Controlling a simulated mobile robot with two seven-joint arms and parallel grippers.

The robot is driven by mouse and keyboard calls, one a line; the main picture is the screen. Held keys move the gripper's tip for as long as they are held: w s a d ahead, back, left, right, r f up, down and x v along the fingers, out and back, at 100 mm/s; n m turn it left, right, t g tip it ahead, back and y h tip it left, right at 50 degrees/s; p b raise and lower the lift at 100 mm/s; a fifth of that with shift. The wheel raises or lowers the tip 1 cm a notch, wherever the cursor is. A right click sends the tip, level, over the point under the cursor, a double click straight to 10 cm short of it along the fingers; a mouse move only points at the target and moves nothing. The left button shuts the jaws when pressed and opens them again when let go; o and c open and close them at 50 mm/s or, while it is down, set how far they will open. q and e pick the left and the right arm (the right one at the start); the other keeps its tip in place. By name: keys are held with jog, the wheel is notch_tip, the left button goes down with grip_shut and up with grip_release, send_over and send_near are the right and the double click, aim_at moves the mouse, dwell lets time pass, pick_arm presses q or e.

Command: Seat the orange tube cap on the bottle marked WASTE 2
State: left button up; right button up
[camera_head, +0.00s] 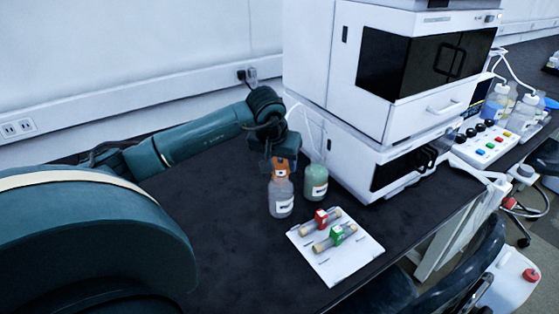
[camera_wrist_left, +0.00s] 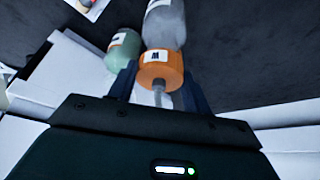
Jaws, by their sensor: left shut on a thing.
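The orange tube cap (camera_head: 282,172) is between the fingers of my left gripper (camera_head: 280,166), which is shut on it. In the left wrist view the cap (camera_wrist_left: 162,70) shows a white label and a grey tube at its near end. A clear bottle with a white label (camera_head: 281,196) stands upright on the bench directly below the cap. In the wrist view the bottle (camera_wrist_left: 165,24) lines up with the cap. The cap is at the bottle's mouth; I cannot tell whether it is seated or just above. The label's words are too small to read. My right gripper is not in view.
A green bottle (camera_head: 316,182) stands close to the right of the clear bottle. A white sheet (camera_head: 346,268) with red and green capped tubes lies in front. The white instrument stack (camera_head: 345,120) rises behind right. The dark bench (camera_head: 228,240) is free at left.

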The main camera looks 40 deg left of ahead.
pick_arm(q)
jog(key=shift+f, duration=0.15)
jog(key=shift+f+b, duration=0.75)
jog(key=shift+f, duration=0.1)
jog(key=shift+f, duration=0.2)
jog(key=shift+f+b, duration=0.25)
jog(key=shift+b, duration=0.15)
jog(key=o, duration=1.5)
jog(key=shift+c, duration=0.2)
jog(key=shift+r, duration=0.15)
